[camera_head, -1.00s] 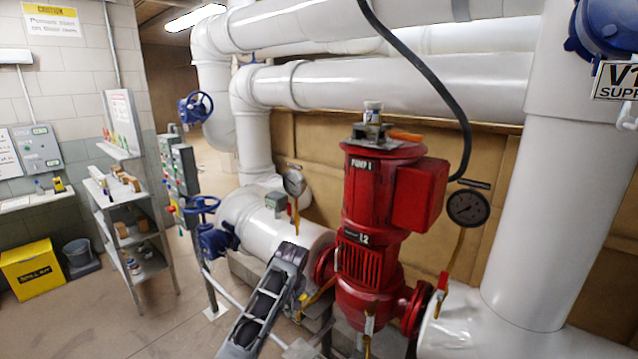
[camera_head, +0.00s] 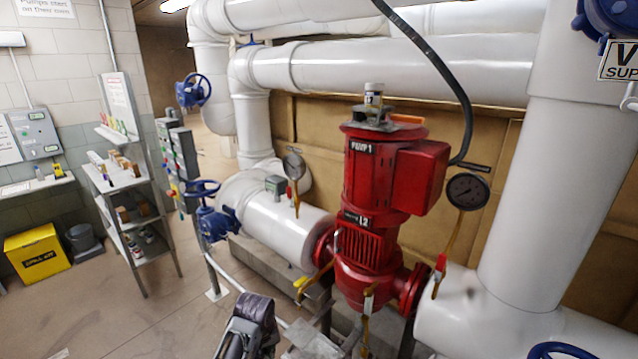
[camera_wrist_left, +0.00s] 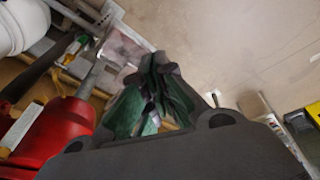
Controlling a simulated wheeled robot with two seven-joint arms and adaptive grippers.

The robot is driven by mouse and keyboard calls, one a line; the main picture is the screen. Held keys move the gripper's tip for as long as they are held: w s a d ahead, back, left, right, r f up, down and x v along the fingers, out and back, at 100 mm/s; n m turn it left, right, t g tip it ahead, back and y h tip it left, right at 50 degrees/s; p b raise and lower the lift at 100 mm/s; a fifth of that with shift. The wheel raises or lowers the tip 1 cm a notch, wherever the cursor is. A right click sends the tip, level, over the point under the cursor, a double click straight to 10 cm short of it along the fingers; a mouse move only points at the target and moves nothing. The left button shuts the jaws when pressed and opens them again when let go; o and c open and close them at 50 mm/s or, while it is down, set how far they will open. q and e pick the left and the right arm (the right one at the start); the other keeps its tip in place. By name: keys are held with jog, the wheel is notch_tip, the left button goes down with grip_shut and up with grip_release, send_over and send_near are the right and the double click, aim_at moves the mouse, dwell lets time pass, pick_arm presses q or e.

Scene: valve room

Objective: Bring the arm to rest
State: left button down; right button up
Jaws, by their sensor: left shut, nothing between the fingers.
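My left gripper (camera_head: 250,318) shows at the bottom of the head view, left of centre, as a dark grey shape partly cut off by the lower edge. It is in front of the red pump (camera_head: 375,195) and to its lower left, apart from it in the picture. In the left wrist view the gripper's fingers (camera_wrist_left: 155,90) are shut with nothing between them; the red pump (camera_wrist_left: 55,130) lies to their left. My right gripper is in neither view.
A blue valve wheel (camera_head: 203,187) and a white pipe (camera_head: 275,225) are left of the pump. A metal shelf (camera_head: 130,200) and a yellow bin (camera_head: 38,255) stand farther left. A large white pipe (camera_head: 535,200) rises at right. Floor (camera_head: 130,315) is clear at lower left.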

pick_arm(q)
jog(key=s+a+r+m+t, duration=0.1)
jog(key=s+a+r+m, duration=0.2)
jog(key=s, duration=0.8)
jog(key=s+a+m, duration=0.3)
jog(key=s+a, duration=0.2)
jog(key=s, duration=0.7)
notch_tip(320, 180, down, 34)
jog(key=s+g, duration=0.1)
jog(key=s, duration=0.2)
jog(key=s+a+f, duration=0.2)
jog(key=s+f, duration=0.7)
jog(key=s, duration=0.1)
jog(key=s+a+f+g, duration=0.1)
jog(key=s+a+f, duration=0.1)
jog(key=s+f, duration=0.7)
jog(key=shift+s+f+g, duration=0.25)
jog(key=shift+s+g, duration=0.05)
jog(key=shift+s, duration=0.95)
